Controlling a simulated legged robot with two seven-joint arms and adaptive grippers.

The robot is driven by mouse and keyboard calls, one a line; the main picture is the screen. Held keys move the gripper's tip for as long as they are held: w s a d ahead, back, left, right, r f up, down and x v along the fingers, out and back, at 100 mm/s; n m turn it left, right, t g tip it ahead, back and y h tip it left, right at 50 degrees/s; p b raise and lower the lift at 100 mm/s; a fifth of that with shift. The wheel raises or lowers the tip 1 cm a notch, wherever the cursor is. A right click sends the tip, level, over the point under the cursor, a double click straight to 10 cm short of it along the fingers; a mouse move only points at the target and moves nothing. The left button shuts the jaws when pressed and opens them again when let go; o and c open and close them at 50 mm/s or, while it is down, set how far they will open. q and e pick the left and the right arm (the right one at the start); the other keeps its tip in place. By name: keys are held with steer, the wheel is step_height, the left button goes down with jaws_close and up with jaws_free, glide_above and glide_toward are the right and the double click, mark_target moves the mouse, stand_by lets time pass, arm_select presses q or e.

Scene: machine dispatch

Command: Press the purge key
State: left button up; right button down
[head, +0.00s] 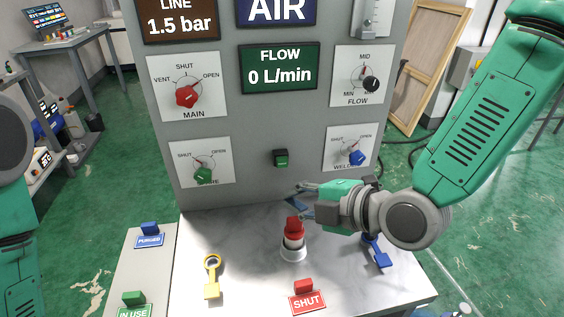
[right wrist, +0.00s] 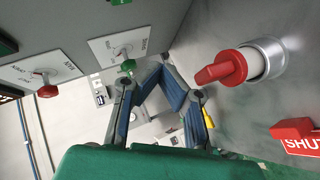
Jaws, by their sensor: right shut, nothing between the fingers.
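A red-topped knob (head: 294,228) stands upright on a white collar and silver base on the metal worktop, below the panel. It carries no readable label, so I cannot tell whether it is the purge key. It also shows in the right wrist view (right wrist: 228,68), right of the fingers. My right gripper (head: 294,201) is shut and empty, just above and behind the red knob in the picture. Its blue fingers converge in the right wrist view (right wrist: 160,66), apart from the knob. A small green-and-black button (head: 281,159) sits on the panel above. My left gripper is out of view.
The panel carries the MAIN dial (head: 188,96), FLOW dial (head: 371,84) and two smaller dials. On the worktop are a yellow ring tag (head: 212,276), a red SHUT sign (head: 307,301) and a blue tag (head: 378,254). A blue PURGED sign (head: 149,240) stands left.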

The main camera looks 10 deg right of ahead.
mark_target(282, 162)
steer(key=w, duration=0.7)
steer(key=shift+w, duration=0.15)
stand_by(1.3)
steer(key=shift+w, duration=0.25)
steer(key=shift+w, duration=0.5)
stand_by(0.7)
steer(key=shift+s, duration=0.95)
